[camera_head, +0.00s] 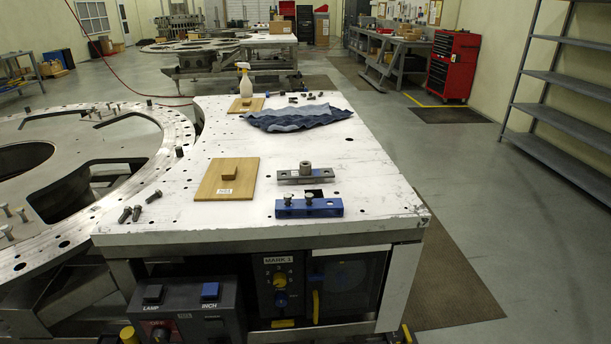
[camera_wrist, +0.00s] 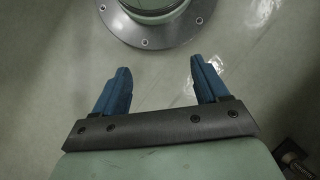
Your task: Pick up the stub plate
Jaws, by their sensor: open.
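The stub plate appears to be the grey metal bar with a short round stub standing on it (camera_head: 290,179). It lies flat on the white table top, right of the near wooden board and just behind a blue bracket (camera_head: 309,209) carrying two bolt-like knobs. My gripper (camera_wrist: 160,68) shows only in the wrist view. Its two blue fingers are spread wide with nothing between them. It points at a bare pale floor, with a round bolted flange ahead of it. The stub plate is not in the wrist view, and my gripper is not in the head view.
The white table (camera_head: 370,185) is bare around the plate's right side. Wooden board (camera_head: 210,190) has a small block on top. Loose bolts (camera_head: 137,210) lie near the ring plate (camera_head: 25,260). A blue cloth (camera_head: 297,119) and spray bottle (camera_head: 245,82) are farther back.

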